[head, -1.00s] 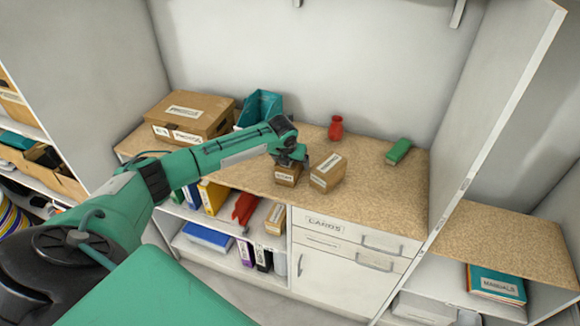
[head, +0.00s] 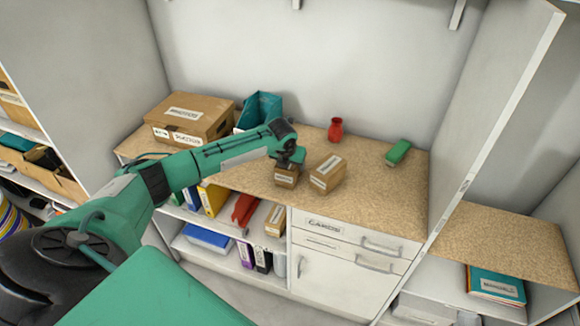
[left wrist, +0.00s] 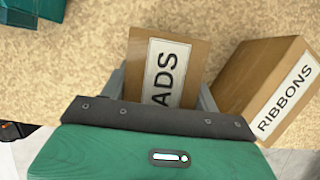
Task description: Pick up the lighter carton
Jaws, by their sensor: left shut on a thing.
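Two small brown cartons stand near the front of the wood-topped counter. The left, smaller carton (head: 286,180) has a white label; in the left wrist view this carton (left wrist: 187,85) shows the letters "ADS", the rest hidden. The right carton (head: 328,175) is larger; in the left wrist view this carton (left wrist: 262,75) reads "RIBBONS". My left gripper (head: 289,164) is over the left carton from above and shut on it, a finger on each side. I cannot tell whether the carton touches the counter. The "RIBBONS" carton stands close by on the right. Which is lighter does not show.
A large labelled box (head: 188,118) and a teal bin (head: 262,107) stand at the counter's back left. A red vase (head: 335,130) and a green object (head: 398,152) are behind and to the right. The counter (head: 375,195) is clear right of the cartons.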

